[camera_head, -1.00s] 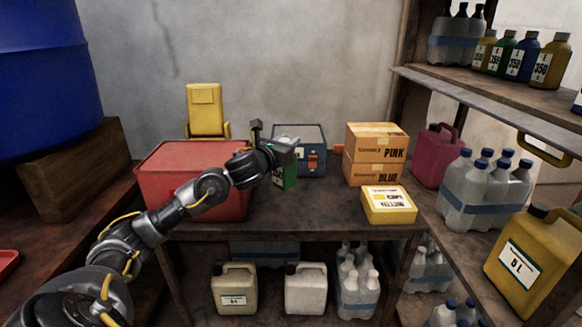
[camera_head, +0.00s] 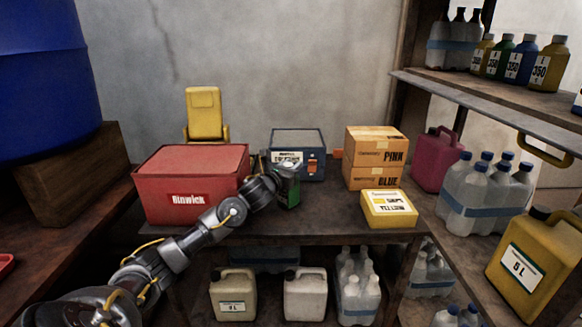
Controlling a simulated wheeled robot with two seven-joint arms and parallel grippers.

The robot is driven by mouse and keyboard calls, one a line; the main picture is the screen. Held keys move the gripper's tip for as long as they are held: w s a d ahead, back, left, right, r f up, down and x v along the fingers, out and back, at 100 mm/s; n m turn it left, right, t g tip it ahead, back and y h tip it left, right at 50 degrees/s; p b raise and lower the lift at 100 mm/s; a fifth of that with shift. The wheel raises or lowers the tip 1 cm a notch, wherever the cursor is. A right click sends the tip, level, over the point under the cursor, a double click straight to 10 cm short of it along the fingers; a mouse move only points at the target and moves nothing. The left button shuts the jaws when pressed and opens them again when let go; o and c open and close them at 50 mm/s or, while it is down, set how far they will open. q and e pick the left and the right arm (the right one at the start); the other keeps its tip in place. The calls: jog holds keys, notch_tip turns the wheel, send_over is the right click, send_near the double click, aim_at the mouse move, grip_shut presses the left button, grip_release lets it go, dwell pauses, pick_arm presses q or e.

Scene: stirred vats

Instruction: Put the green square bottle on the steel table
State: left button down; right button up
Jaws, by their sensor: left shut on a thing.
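The green square bottle (camera_head: 292,190) is dark green and hangs or stands roughly upright over the middle of the steel table (camera_head: 335,212). My left gripper (camera_head: 284,168) comes in from the left and is shut on the bottle near its top. The gripper hides part of the bottle. The bottle's base is at or close to the tabletop; I cannot tell whether it touches. My right gripper is not in view.
A red box (camera_head: 190,182) stands left of the bottle, a blue box (camera_head: 297,150) behind it. Orange boxes (camera_head: 373,155) and a yellow box (camera_head: 389,208) stand to the right. The tabletop between bottle and yellow box is clear. Shelves with bottles (camera_head: 485,192) line the right.

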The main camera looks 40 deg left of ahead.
pick_arm(q)
jog(key=c, duration=1.1)
grip_release()
jog(key=shift+s+d+r, duration=0.1)
jog(key=shift+s+d, duration=0.05)
jog(key=shift+s, duration=1.1)
jog(key=shift+s+d+f, duration=0.1)
jog(key=shift+s+d, duration=0.05)
jog(key=shift+s, duration=1.15)
jog(key=shift+s+d+r, duration=0.1)
jog(key=shift+s+d, duration=0.05)
jog(key=shift+s, duration=1.1)
